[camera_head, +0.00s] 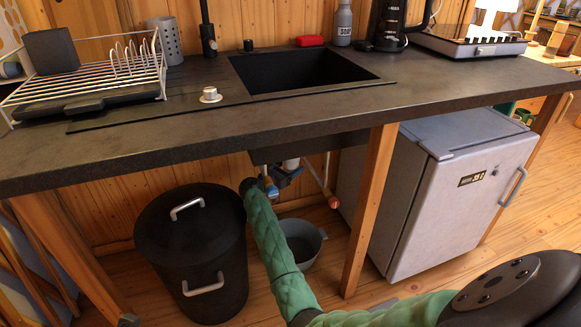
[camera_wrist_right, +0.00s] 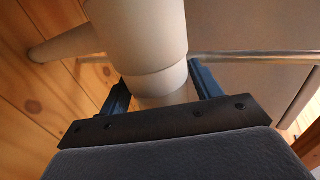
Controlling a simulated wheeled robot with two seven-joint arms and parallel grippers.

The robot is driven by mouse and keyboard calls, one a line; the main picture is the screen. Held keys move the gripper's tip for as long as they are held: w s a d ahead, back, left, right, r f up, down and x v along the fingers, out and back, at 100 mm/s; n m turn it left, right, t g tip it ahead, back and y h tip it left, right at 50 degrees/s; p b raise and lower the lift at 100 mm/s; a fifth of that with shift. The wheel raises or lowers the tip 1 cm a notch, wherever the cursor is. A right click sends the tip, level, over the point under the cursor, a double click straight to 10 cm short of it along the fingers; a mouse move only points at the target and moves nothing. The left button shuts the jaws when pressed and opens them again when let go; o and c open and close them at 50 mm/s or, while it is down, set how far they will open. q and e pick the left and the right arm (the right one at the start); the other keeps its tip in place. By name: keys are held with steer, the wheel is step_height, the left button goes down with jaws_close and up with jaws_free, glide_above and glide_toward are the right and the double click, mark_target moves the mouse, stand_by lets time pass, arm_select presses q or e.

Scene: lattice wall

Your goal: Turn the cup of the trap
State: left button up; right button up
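The sink's trap is a pale, rounded pipe body (camera_wrist_right: 140,30) in the right wrist view, with a narrower lower part that looks like its cup (camera_wrist_right: 162,88). My right gripper (camera_wrist_right: 162,82) has one dark blue finger on each side of this lower part. Whether both fingers press on it cannot be told. In the head view my green right arm reaches under the counter, with the right gripper (camera_head: 272,191) just below the white trap (camera_head: 291,163). The cup is largely hidden there. My left gripper is not in view.
A black lidded bin (camera_head: 190,245) stands left of my arm. A grey bucket (camera_head: 301,243) sits on the floor below the trap. A wooden leg (camera_head: 370,210) and a grey fridge (camera_head: 450,190) stand to the right. The counter (camera_head: 200,130) overhangs the trap.

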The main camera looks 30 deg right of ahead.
steer(key=shift+o, duration=0.7)
steer(key=shift+t, duration=0.5)
